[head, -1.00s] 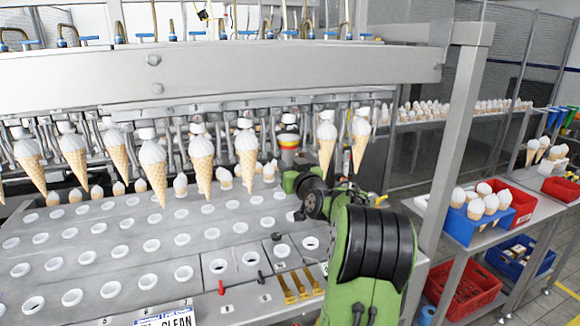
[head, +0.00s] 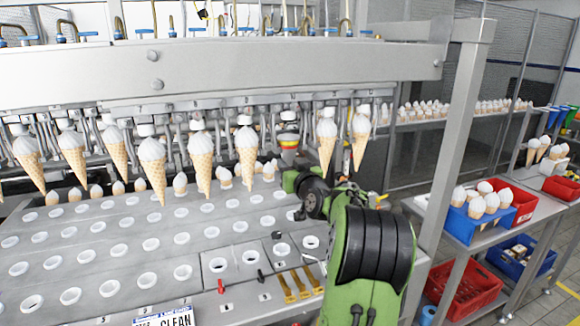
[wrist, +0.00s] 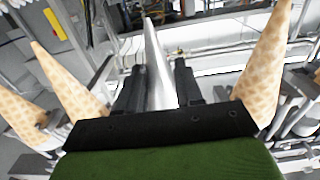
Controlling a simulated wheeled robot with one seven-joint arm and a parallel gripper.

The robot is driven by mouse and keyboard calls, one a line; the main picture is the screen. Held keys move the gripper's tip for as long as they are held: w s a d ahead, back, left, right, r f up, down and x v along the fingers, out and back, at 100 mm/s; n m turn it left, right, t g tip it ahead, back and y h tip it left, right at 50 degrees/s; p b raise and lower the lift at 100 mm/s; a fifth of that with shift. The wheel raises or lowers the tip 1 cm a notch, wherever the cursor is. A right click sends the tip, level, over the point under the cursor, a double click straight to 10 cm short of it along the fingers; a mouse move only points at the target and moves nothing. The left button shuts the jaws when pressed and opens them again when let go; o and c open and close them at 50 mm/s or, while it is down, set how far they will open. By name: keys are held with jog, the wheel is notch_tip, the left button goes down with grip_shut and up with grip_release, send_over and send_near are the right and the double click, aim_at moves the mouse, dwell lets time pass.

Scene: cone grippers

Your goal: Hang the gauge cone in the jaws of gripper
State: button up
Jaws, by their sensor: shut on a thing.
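The gauge cone (wrist: 158,70) is a smooth silver cone in the wrist view. It stands between the two black fingers of my gripper (wrist: 159,82), which are shut on it. Its narrow tip points to the top of that picture, and its wide end is hidden behind the black wrist edge. In the head view my green and black arm reaches in under the machine's row of hanging grippers (head: 196,126). A piece with red and yellow bands (head: 288,144) shows just above my arm's end there. I cannot tell whether it belongs to the gauge cone. My fingers are not clear in that view.
Wafer cones hang close on both sides of my gripper, one to the right (wrist: 265,75) and one to the left (wrist: 68,85). The perforated metal deck (head: 105,235) lies below. A thick steel post (head: 458,130) stands to the right of my arm.

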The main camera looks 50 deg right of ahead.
jog(key=shift+f, duration=0.15)
jog(key=o, duration=1.3)
jog(key=shift+b, duration=0.3)
jog(key=b+v, duration=0.6)
jog(key=v, duration=0.3)
jog(key=shift+b, duration=0.3)
dwell(0.4)
